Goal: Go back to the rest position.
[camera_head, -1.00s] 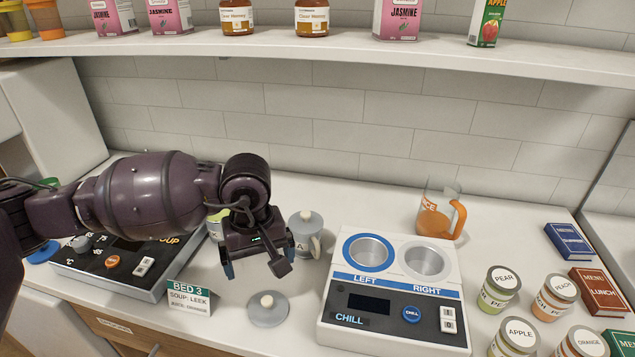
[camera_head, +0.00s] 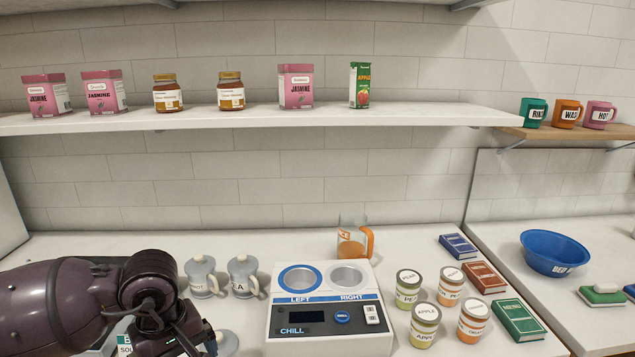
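My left arm comes in at the lower left of the head view, and my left gripper (camera_head: 188,348) is at the bottom edge. Its fingers are mostly cut off by the frame, so I cannot see whether they are open or shut. It is in front of two grey lidded pots (camera_head: 201,277), left of the chill unit (camera_head: 318,337). My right arm and gripper do not show.
An orange-filled jug (camera_head: 350,243) stands behind the chill unit. Several labelled jars (camera_head: 408,286) and books (camera_head: 514,319) are to its right. A blue bowl (camera_head: 553,252) sits on the right-hand counter. A shelf (camera_head: 270,117) with boxes and honey jars runs above.

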